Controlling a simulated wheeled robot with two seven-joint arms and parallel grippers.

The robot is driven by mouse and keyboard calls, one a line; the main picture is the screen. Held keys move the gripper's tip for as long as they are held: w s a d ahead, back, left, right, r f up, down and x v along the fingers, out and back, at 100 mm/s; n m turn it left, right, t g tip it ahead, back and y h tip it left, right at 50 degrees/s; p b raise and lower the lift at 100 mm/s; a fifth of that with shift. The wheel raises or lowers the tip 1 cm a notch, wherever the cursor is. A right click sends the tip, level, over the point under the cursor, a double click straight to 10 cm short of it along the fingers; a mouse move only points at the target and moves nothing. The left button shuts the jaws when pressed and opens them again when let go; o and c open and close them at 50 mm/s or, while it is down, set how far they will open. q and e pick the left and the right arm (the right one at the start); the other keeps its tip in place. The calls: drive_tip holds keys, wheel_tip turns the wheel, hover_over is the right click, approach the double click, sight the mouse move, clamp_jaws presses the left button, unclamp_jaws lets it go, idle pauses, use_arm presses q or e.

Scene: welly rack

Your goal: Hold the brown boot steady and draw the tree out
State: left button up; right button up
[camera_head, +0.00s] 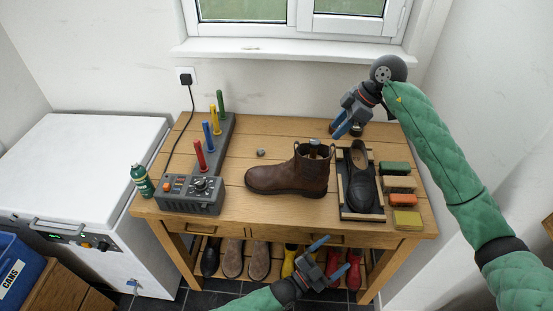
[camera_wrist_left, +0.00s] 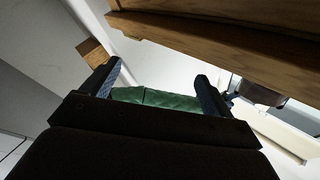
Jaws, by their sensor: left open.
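The brown boot (camera_head: 290,175) stands upright in the middle of the wooden table, its toe to the left. The tree (camera_head: 314,146) shows only as a small grey-blue top in the boot's opening; the rest is hidden inside. My left gripper (camera_head: 331,257) is open and empty, low in front of the table's front edge, apart from the boot. Its two spread fingers also show in the left wrist view (camera_wrist_left: 160,88), with green sleeve beyond. My right gripper (camera_head: 346,127) is over the back right of the table, apart from the boot; its jaw gap is unclear.
A black shoe (camera_head: 360,180) lies on a tray right of the boot, beside several coloured blocks (camera_head: 400,184). Footwear fills the shelf below. The table left of the boot is mostly clear.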

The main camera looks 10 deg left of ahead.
use_arm(q)
drive_tip(key=d+r+m+g+h, duration=0.2)
drive_tip(key=r+m+h, duration=0.1)
drive_tip(key=r, duration=0.8)
drive_tip(key=w+d+r+m+g+h, duration=0.1)
drive_tip(key=r+m+h, duration=0.3)
drive_tip(key=r, duration=0.7)
drive_tip(key=d+r+m+g+h, duration=0.2)
drive_tip(key=r+m+h, duration=0.1)
drive_tip(key=r, duration=0.8)
drive_tip(key=m+g+y, duration=0.5)
drive_tip(key=m+y, duration=1.7)
drive_tip(key=m, duration=0.6)
hover_over(283, 166)
drive_tip(key=s+a, duration=0.2)
wheel_tip(283, 166, down, 13)
drive_tip(key=shift+d+r, duration=0.1)
drive_tip(key=shift+x, duration=3.85)
